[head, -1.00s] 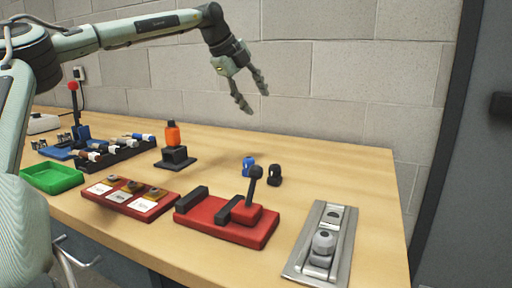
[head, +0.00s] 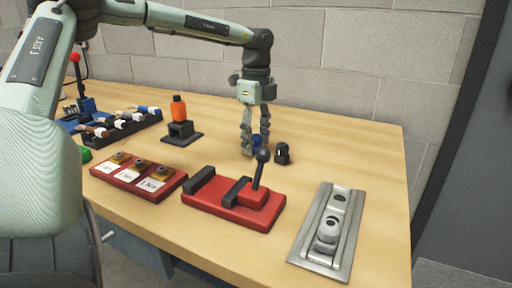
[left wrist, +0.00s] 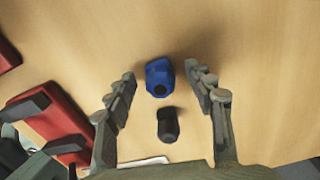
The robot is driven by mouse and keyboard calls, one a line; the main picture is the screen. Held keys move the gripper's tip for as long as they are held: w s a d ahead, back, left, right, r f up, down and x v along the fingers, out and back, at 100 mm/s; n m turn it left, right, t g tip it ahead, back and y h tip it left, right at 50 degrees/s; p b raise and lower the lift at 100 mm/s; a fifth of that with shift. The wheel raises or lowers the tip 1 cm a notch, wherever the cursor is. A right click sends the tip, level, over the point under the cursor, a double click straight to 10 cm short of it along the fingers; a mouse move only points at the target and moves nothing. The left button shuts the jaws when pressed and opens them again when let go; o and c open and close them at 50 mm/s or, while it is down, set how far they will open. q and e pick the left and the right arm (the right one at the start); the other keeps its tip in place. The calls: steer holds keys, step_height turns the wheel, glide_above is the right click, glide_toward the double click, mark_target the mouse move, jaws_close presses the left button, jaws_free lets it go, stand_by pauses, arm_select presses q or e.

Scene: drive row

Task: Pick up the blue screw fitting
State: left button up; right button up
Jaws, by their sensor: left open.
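The blue screw fitting (left wrist: 159,78) stands on the wooden table, between the spread fingertips of my left gripper (left wrist: 161,84) in the left wrist view. In the head view the blue fitting (head: 256,141) shows only in part behind the fingers of my left gripper (head: 256,150), which points down at it. The gripper is open, and in the left wrist view both fingers are apart from the fitting. A black fitting (head: 282,154) stands just right of it; in the left wrist view the black fitting (left wrist: 168,125) is below the blue one, nearer the palm. My right gripper is not in view.
A red base with a black lever (head: 232,199) stands close in front of the fittings. A metal plate fixture (head: 323,234) lies at the front right. A black stand with an orange bottle (head: 180,110) is to the left. Table right of the black fitting is clear.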

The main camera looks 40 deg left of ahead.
arm_select(q)
steer(key=shift+c, duration=0.4)
jaws_close()
